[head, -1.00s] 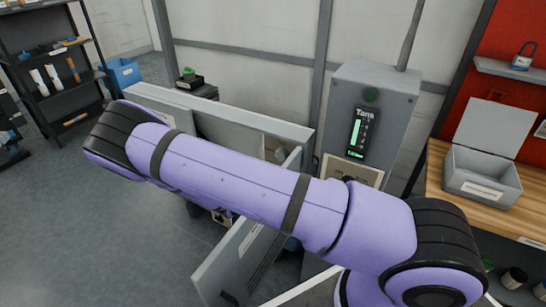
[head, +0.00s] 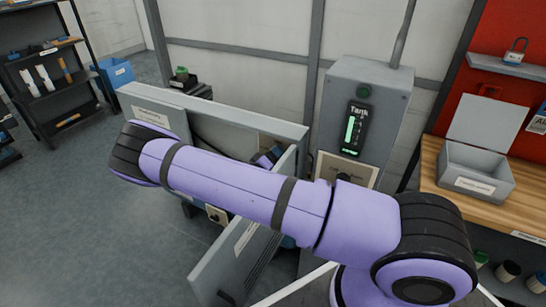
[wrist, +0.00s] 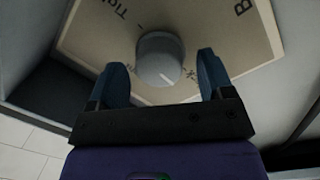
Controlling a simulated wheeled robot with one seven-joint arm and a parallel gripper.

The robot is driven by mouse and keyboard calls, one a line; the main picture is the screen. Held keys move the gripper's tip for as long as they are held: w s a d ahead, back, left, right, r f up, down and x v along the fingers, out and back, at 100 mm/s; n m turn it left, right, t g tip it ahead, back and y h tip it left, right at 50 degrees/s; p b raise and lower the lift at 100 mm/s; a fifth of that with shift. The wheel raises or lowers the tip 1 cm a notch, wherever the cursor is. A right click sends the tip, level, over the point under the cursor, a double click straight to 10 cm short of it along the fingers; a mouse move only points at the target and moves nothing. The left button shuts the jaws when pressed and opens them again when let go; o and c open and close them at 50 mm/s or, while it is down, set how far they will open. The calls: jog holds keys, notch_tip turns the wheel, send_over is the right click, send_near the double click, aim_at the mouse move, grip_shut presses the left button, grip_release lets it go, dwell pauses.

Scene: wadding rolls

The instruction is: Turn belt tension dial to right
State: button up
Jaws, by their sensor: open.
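The belt tension dial (wrist: 160,59) is a round grey knob with a pale line near its lower edge. It sits on a beige plate (wrist: 95,28) with partly cut-off lettering that begins "Tig" and "B". My gripper (wrist: 161,64) is open, with one dark blue finger on each side of the dial. I cannot tell whether the fingers touch it. In the head view, my gripper (head: 267,158) shows small inside the open grey housing. A bit of beige plate shows behind it, and the dial is hidden there.
The grey housing (head: 285,130) has walls close around my gripper, and its open door (head: 240,262) hangs in front. A grey tank box (head: 385,100) with a green gauge stands right of it. An open grey box (head: 475,180) sits on the wooden bench.

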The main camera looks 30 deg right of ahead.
jog(key=shift+w+d, duration=0.1)
jog(key=shift+d, duration=0.1)
jog(key=shift+c, duration=0.2)
jog(key=c, duration=0.9)
jog(key=shift+m, duration=0.3)
jog(key=shift+r+m+t+y, duration=0.15)
jog(key=shift+m+y, duration=0.3)
jog(key=shift+m, duration=3.55)
jog(key=shift+f+m+t+y, duration=0.1)
jog(key=shift+m+t+y, duration=0.25)
jog(key=shift+m, duration=3.65)
